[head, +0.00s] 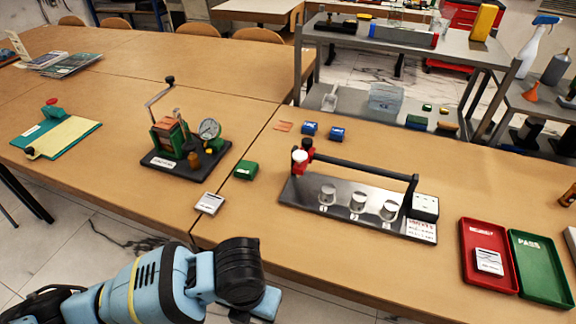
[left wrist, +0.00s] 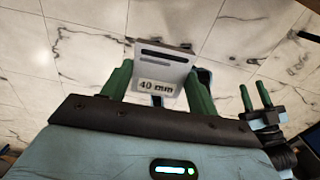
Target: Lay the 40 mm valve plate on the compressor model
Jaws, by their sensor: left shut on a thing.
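A pale grey plate (left wrist: 160,75) marked "40 mm" is between the green fingers of my left gripper (left wrist: 158,88) in the left wrist view, above the tiled floor. The gripper is shut on it. In the head view my left arm is low at the front; its fingers and this plate are hidden. The compressor model (head: 185,150), with a crank handle and a round gauge on a black base, stands on the left table. My right gripper (left wrist: 255,97) shows at the right of the left wrist view, its green fingers apart and empty.
Another labelled plate (head: 209,203) lies near the table's front edge, beside a green block (head: 246,169). A metal rig (head: 358,208) with a black rail stands to the right. A red tray (head: 472,276) holds a plate; a green PASS tray (head: 540,270) is empty.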

